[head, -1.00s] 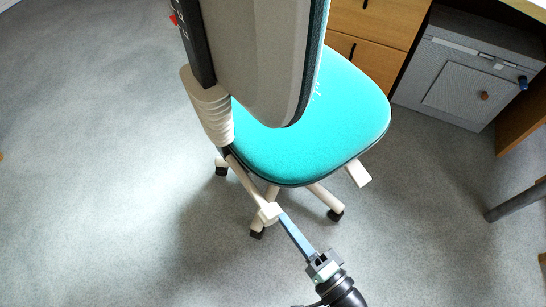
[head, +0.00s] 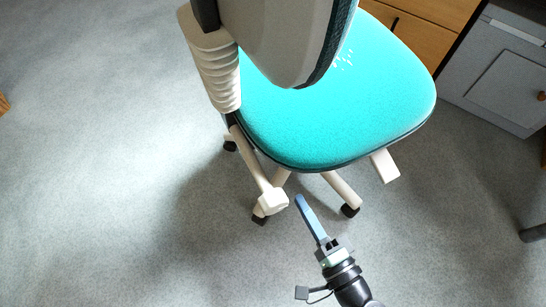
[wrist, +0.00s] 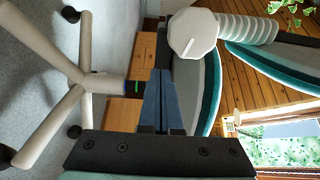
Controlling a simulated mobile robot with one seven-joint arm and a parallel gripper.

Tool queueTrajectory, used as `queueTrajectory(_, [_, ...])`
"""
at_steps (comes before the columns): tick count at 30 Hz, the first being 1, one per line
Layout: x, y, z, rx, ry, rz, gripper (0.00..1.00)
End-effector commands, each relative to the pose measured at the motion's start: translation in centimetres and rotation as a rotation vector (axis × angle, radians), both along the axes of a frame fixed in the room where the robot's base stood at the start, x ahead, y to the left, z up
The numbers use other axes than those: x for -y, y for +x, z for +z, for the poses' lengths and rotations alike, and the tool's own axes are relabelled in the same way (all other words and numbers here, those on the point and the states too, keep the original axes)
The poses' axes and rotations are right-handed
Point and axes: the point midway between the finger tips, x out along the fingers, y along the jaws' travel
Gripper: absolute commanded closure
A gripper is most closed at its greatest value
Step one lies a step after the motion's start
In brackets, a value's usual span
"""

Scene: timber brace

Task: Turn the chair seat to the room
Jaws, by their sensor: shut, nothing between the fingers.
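The office chair has a turquoise seat (head: 335,105), a grey backrest (head: 280,35) at the near left and a white five-star base on dark castors. A ribbed white sleeve (head: 215,65) joins the backrest to the seat support. A white knob (head: 272,201) ends the bar below the seat's near left side. My gripper (head: 300,200) is shut and empty, its blue fingers just right of the knob, seemingly apart from it. In the wrist view the shut blue fingers (wrist: 162,88) point at the chair's underside, with the white knob (wrist: 192,33) above them.
A wooden drawer unit (head: 425,25) and a grey cabinet (head: 505,75) stand behind the chair at the right. A white lever (head: 384,166) sticks out under the seat's right side. Grey floor (head: 100,150) is clear to the left and in front.

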Motion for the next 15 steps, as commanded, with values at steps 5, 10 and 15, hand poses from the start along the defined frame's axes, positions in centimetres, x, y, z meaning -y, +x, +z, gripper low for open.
queueTrajectory(5, [-0.9,1.9,-0.2,0.003,-0.003,0.005,1.00])
queueTrajectory(10, [-2.4,5.2,-0.3,0.004,-0.002,0.005,1.00])
queueTrajectory(15, [-3.8,8.5,-0.2,0.004,-0.002,0.004,1.00])
